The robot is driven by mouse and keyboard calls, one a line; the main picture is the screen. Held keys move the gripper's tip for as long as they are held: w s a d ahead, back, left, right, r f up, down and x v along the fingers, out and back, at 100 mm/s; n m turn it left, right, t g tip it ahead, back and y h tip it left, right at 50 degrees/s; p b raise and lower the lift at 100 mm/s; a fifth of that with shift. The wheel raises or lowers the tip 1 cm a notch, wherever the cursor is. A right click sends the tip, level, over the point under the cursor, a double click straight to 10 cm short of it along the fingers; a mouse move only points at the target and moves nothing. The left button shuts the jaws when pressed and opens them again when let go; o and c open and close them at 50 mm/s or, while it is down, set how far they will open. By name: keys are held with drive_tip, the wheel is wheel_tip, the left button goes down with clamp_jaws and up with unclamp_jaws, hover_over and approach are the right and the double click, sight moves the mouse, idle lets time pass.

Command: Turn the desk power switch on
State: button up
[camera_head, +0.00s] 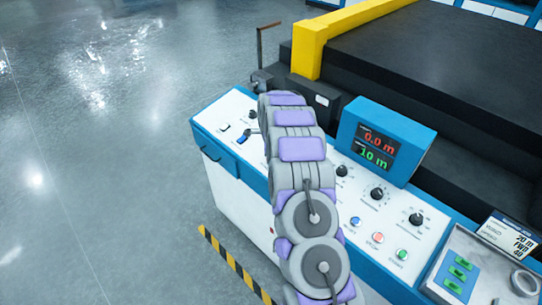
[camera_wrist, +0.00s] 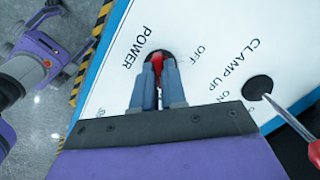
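In the wrist view, the power switch (camera_wrist: 166,68) has a red lever in a dark round base beside the printed word POWER, with OFF printed to its right. My gripper (camera_wrist: 158,74) has its two blue-grey fingers close together, one on each side of the red lever, and looks shut on it. The fingers cover the lower part of the switch. In the head view, my arm reaches over the left part of the white and blue control desk (camera_head: 216,116) and hides most of the area around the gripper.
The CLAMP UP control (camera_wrist: 258,88) is to the right of the switch, with a metal stem and red handle close to my gripper. In the head view, the display (camera_head: 377,147) reads 0.0 m and 10 m. Black knobs (camera_head: 377,194) and coloured buttons lie right of my arm.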

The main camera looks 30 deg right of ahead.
drive_tip(key=o, duration=0.5)
drive_tip(key=shift+f, duration=0.2)
drive_tip(key=shift+c, duration=0.2)
drive_tip(key=shift+r, duration=0.15)
wheel_tip(320, 180, up, 17)
drive_tip(key=s+p, duration=0.1)
drive_tip(key=shift+s+a, duration=0.35)
